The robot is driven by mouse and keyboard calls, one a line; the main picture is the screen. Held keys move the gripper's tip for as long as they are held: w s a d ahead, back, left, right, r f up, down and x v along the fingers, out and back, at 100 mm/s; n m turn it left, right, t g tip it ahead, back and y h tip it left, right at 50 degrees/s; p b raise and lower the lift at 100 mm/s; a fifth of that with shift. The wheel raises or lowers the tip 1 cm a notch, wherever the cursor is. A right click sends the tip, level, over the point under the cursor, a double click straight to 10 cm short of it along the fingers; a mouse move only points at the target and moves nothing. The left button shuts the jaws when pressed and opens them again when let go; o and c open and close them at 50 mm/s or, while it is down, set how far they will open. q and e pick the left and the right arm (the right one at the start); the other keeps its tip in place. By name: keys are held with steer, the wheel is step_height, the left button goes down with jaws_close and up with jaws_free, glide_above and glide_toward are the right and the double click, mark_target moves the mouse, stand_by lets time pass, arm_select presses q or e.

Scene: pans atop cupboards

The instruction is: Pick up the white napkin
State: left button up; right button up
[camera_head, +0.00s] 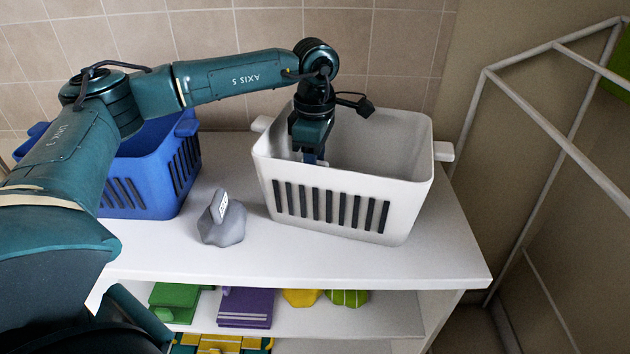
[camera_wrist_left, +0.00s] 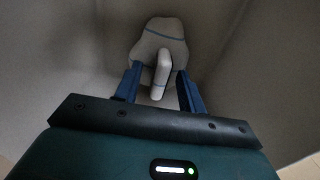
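The white napkin (camera_wrist_left: 160,45) shows in the left wrist view as a whitish, bunched shape with a blue stripe and a raised pale tab. It lies inside the white basket (camera_head: 345,162). In the head view it is hidden by the basket's front wall and my gripper. My left gripper (camera_head: 312,158) reaches down into the left part of the white basket. In the left wrist view its blue fingers (camera_wrist_left: 160,88) are spread, one on each side of the tab, with gaps visible beside it. My right gripper is not in view.
A blue basket (camera_head: 160,165) stands on the left of the white shelf top (camera_head: 330,262). A grey napkin-like item (camera_head: 222,222) lies between the baskets. Green (camera_head: 175,300), purple (camera_head: 246,307) and yellow items (camera_head: 302,297) lie below. A white metal frame (camera_head: 545,125) stands right.

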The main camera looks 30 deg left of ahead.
arm_select(q)
steer(key=shift+f, duration=0.2)
jaws_close()
stand_by(0.3)
